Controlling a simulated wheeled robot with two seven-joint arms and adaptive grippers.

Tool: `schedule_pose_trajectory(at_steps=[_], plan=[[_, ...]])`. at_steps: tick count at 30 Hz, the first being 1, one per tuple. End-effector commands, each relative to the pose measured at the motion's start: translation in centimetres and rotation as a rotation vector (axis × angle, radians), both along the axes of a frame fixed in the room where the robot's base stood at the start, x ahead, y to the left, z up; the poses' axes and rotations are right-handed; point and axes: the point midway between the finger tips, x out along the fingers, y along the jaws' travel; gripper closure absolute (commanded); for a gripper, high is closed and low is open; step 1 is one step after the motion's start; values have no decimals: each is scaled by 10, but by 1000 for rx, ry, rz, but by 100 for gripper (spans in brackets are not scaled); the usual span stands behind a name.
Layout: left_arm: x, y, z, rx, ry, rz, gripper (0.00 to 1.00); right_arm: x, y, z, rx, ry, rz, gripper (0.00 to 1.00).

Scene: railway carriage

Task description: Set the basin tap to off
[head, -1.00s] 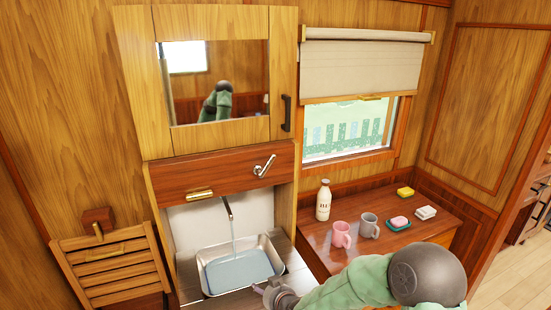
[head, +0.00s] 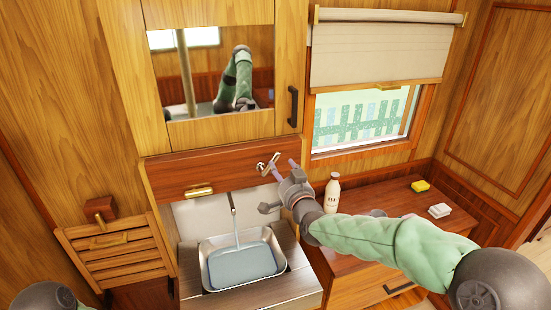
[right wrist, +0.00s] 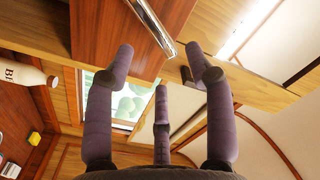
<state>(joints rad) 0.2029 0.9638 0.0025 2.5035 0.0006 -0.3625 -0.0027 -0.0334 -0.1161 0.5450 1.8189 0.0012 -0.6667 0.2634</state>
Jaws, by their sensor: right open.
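The basin tap's chrome lever (head: 268,164) sits on the red-brown wooden panel above the basin, slanting up to the right. It also shows at the top of the right wrist view (right wrist: 150,24). The spout (head: 231,203) below the panel runs a stream of water into the steel basin (head: 204,257), which holds water. My right gripper (head: 279,184) is open and empty, just in front of and below the lever. In the right wrist view its spread fingers (right wrist: 160,62) lie near the lever's end, not closed on it. My left gripper is out of view.
A milk bottle (head: 332,193) stands on the wooden counter (head: 375,245) close beside my right gripper. A yellow sponge (head: 420,186) and a white soap dish (head: 439,211) lie farther right. A mirror cabinet (head: 290,60) hangs above; a slatted wooden rack (head: 118,259) is at left.

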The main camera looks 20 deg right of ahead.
Motion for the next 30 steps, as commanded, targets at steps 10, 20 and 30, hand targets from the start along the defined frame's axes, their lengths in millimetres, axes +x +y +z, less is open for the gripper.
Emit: schedule_pose_trajectory(at_steps=[10,20,30], plan=[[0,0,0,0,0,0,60,50,2,-1,0,1,1,46],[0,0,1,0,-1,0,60,71,3,-1,0,2,1,46],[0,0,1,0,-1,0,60,71,2,0,0,1,1,66]])
